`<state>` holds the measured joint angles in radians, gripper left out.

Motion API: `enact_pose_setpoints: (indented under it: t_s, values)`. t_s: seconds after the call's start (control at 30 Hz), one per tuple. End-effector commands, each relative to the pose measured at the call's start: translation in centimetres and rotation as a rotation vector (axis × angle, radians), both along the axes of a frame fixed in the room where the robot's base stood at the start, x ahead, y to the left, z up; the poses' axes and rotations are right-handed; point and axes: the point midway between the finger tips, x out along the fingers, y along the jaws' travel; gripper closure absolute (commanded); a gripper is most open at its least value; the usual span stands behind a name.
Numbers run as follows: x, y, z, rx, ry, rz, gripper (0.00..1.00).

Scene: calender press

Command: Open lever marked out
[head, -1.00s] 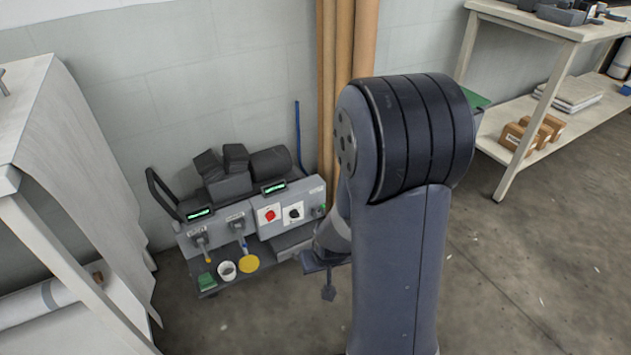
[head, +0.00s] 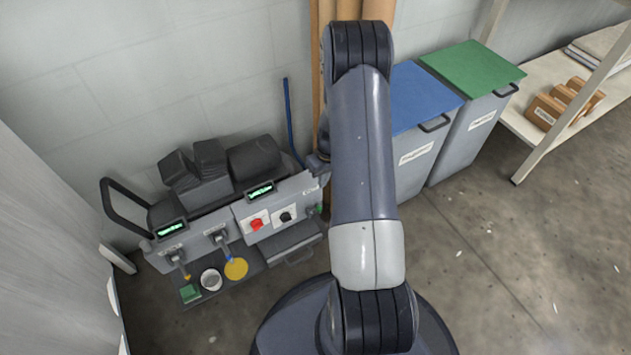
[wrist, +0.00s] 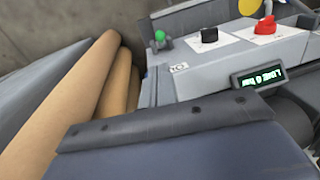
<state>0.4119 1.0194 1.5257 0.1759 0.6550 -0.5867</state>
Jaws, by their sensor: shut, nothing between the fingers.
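The grey machine (head: 290,200) stands against the wall left of my arm in the head view. Two levers hang on its front: a left lever with a yellowish end (head: 180,266) and a right lever with a blue part (head: 224,246). Each has a small label above it, too small to read, so I cannot tell which is marked out. My gripper (head: 318,165) is shut and empty at the machine's right end, partly hidden by my arm. It is well away from both levers. The wrist view shows the machine's panel upside down; no lever is recognisable there.
A red knob (head: 256,224), a black knob (head: 286,216) and lit displays sit on the machine. A white cup (head: 211,280), yellow disc (head: 236,269) and green block (head: 190,293) lie below. Brown rolls (wrist: 88,85), a blue-lidded bin (head: 420,97) and a green-lidded bin (head: 473,68) stand right.

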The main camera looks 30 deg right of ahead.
Motion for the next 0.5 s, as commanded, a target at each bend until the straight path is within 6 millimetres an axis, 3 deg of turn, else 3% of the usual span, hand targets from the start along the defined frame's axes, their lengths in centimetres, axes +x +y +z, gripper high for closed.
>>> enact_pose_setpoints:
  t_s: [0.5]
  values:
    - [0.00, -0.07, -0.94, 0.004, 0.005, 0.003, 1.00]
